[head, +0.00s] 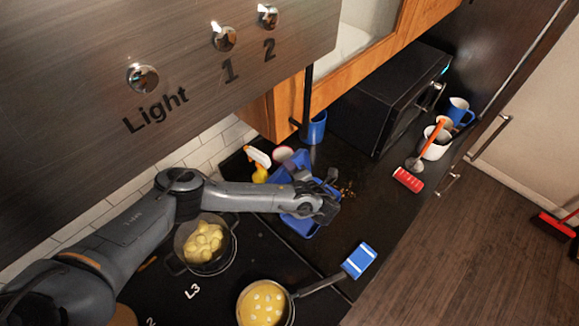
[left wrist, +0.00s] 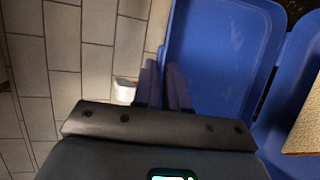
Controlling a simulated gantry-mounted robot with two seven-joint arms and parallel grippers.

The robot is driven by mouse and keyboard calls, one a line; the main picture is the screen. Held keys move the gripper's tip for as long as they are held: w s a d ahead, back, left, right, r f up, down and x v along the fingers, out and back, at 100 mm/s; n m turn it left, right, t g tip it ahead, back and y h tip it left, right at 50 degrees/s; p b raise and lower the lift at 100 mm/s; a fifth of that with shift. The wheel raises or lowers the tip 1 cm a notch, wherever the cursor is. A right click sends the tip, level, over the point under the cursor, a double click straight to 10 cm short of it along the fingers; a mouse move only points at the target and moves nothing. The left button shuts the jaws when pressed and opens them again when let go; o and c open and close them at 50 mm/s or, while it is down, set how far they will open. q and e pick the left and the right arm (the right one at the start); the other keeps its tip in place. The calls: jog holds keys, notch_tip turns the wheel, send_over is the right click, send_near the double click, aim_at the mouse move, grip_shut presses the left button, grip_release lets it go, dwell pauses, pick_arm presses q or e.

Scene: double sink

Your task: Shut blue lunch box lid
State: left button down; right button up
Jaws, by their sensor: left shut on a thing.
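The blue lunch box (head: 298,225) stands open on the dark counter, partly hidden behind my left arm and gripper. My left gripper (head: 325,207) is over it. In the left wrist view, the gripper's dark fingers (left wrist: 165,88) are closed together at the near edge of a blue panel (left wrist: 222,45), which looks like the lid. Another blue part of the box (left wrist: 292,85) is to its right, with a tan, bread-like piece (left wrist: 306,122) beside it. The exact contact at the fingertips is hard to see. My right gripper is not in view.
A yellow spray bottle (head: 259,165) and a blue cup (head: 313,128) stand behind the box. A black microwave (head: 375,100) stands at the back right.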

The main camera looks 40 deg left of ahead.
pick_arm(q)
jog(key=d+f+p, duration=0.1)
jog(key=d+p, duration=0.1)
jog(key=d, duration=0.6)
jog(key=shift+s+f, duration=0.2)
jog(key=shift+s, duration=0.15)
jog(key=c, duration=1.1)
grip_release()
jog(key=shift+c, duration=0.2)
jog(key=p+v, duration=0.5)
jog(key=v, duration=0.5)
jog(key=shift+d+r, duration=0.2)
jog(key=shift+d, duration=0.15)
